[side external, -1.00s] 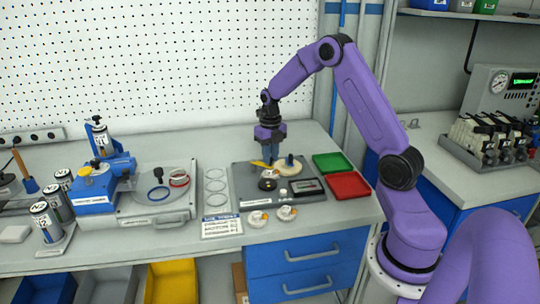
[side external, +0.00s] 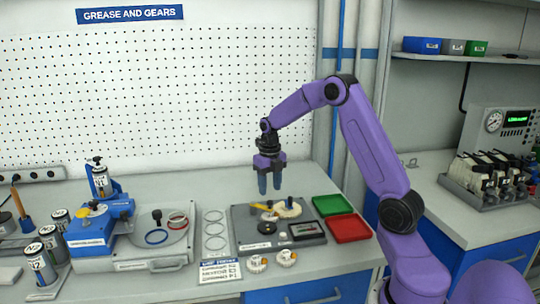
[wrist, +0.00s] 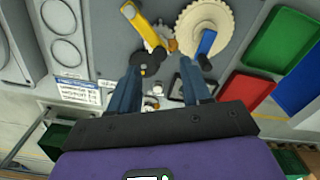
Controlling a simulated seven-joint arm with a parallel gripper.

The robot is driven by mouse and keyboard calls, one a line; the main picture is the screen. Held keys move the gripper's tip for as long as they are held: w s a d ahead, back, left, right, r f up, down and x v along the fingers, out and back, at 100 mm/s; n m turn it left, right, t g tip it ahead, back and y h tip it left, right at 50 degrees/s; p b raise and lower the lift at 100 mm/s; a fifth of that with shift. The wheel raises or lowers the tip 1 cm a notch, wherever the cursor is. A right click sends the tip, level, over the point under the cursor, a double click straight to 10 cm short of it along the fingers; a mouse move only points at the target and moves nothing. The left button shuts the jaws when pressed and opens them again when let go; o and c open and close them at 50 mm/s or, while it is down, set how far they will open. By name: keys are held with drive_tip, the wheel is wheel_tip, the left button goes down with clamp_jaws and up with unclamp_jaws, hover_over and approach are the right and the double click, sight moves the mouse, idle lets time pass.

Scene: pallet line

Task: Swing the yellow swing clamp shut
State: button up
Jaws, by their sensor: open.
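The yellow swing clamp (side external: 262,207) is a short yellow bar on the grey fixture plate (side external: 242,228), left of a cream gear (side external: 288,209). In the wrist view the clamp (wrist: 145,27) slants beside the toothed cream gear (wrist: 202,20), with its lower end near a black round part (wrist: 149,58). The bar looks beside the gear, not across its middle. My gripper (side external: 269,190) points down above the plate, clear of the clamp, with open, empty jaws. In the wrist view its blue fingers (wrist: 160,66) stand apart, below the clamp in the picture.
A blue lever (wrist: 207,42) lies at the gear. A green tray (side external: 333,205) and a red tray (side external: 349,228) stand right of the plate. A blue machine (side external: 95,230) with a yellow cap stands left. Small round parts (side external: 258,264) lie in front.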

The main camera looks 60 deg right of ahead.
wheel_tip(320, 180, up, 13)
idle(0.3)
drive_tip(key=shift+f, duration=0.1)
drive_tip(key=s+a+f+m, duration=0.1)
drive_tip(key=s+a+m, duration=0.35)
drive_tip(key=a, duration=0.65)
drive_tip(key=s+a+m, duration=0.3)
drive_tip(key=s+a, duration=0.2)
drive_tip(key=a, duration=0.5)
drive_tip(key=s+a+f+m, duration=0.3)
drive_tip(key=s+m, duration=0.2)
drive_tip(key=s, duration=0.6)
drive_tip(key=s+a+f+m, duration=0.2)
drive_tip(key=s+m, duration=0.4)
drive_tip(key=s, duration=0.4)
drive_tip(key=shift+s+a+f, duration=0.4)
drive_tip(key=shift+f, duration=0.2)
drive_tip(key=shift+m, duration=0.25)
